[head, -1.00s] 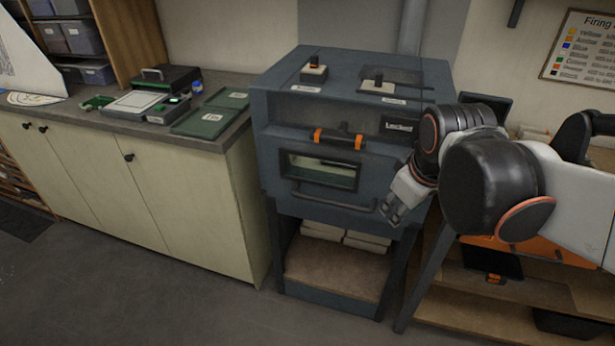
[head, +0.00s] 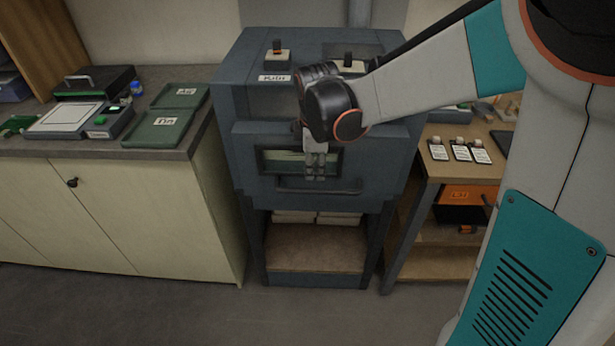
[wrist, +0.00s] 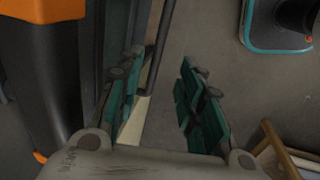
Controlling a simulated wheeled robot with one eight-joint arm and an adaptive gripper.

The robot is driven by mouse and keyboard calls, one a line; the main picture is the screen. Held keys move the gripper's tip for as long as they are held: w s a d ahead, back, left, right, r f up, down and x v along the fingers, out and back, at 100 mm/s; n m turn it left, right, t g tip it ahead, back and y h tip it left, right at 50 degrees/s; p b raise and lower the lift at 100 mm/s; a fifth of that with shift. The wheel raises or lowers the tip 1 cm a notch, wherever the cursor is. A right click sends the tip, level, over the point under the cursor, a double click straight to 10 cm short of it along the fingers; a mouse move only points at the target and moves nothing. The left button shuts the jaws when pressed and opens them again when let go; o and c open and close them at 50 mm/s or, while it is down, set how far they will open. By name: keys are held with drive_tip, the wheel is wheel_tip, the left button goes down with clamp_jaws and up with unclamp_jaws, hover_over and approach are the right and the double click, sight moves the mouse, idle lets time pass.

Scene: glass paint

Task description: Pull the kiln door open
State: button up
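The blue-grey kiln (head: 285,80) stands in the middle of the head view. Its front door (head: 245,170) has a window (head: 280,160) and looks shut. A dark bar handle (head: 345,190) runs across the door below the window; it also shows in the wrist view (wrist: 158,45). My gripper (head: 315,176) points down in front of the window, its tips at the handle's height. In the wrist view its green-padded fingers (wrist: 160,108) are apart, with the bar appearing in the gap, nearer the left finger. Contact cannot be told. My wrist hides the upper door and latch area.
A counter with green trays (head: 155,132) and a device (head: 72,118) stands left of the kiln. A wooden shelf unit (head: 425,195) with small labelled items stands close on the right. The floor (head: 200,315) in front is clear.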

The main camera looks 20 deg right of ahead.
sight(315, 190)
drive_tip(key=f+b, duration=0.1)
drive_tip(key=f, duration=0.2)
drive_tip(key=w+f+b, duration=0.1)
drive_tip(key=f, duration=0.3)
drive_tip(key=w+f+b, duration=0.1)
drive_tip(key=f, duration=0.3)
drive_tip(key=shift+d+b, duration=0.3)
drive_tip(key=shift+r, duration=0.1)
clamp_jaws()
